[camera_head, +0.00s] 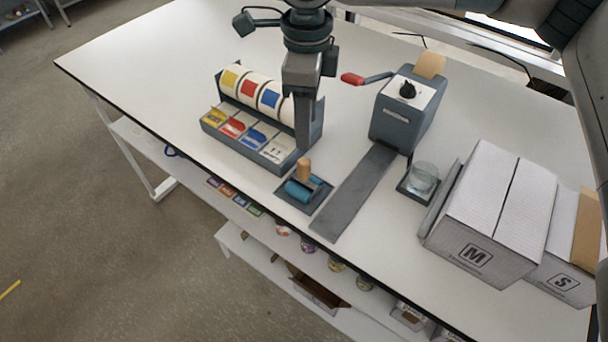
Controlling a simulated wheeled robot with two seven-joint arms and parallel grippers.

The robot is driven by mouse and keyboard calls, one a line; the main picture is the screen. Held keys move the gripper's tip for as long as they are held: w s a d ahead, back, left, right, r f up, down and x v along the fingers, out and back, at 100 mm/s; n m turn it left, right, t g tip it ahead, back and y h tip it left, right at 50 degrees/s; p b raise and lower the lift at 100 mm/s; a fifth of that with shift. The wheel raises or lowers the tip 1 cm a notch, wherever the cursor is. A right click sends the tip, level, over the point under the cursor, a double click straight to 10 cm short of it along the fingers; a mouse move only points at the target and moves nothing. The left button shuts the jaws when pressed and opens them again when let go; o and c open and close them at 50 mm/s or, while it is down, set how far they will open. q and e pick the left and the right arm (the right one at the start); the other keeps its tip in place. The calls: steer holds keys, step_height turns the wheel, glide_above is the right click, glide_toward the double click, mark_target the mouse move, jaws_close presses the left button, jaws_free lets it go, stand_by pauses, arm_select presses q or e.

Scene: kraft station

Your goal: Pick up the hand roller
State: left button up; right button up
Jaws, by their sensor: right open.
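The hand roller (298,191) has a blue cylinder and an upright wooden handle. It rests on a small dark grey pad (290,201) near the front edge of the white table. My right gripper (304,143) hangs pointing down just above and behind the roller's handle, seen nearly edge-on. It is open and holds nothing; a small gap shows between its tips and the handle top. My left gripper is not in view.
A label dispenser with coloured rolls (214,123) stands close left of the gripper. A grey tape machine (401,112) with a red-handled crank and a long grey strip (352,195) lies right. A glass jar (423,178) and white boxes (493,215) stand farther right.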

steer(key=p, duration=0.2)
glide_above(305, 161)
step_height(305, 161, down, 5)
steer(key=shift+d+f, duration=0.1)
steer(key=shift+f, duration=0.7)
steer(key=f+p, duration=0.1)
steer(key=p, duration=0.1)
steer(key=shift+f+p, duration=0.3)
steer(key=shift+p, duration=0.1)
step_height(305, 161, down, 3)
steer(key=shift+r+p, duration=0.1)
steer(key=shift+p, duration=0.75)
steer(key=shift+f, duration=0.4)
steer(key=shift+c, duration=0.2)
jaws_close()
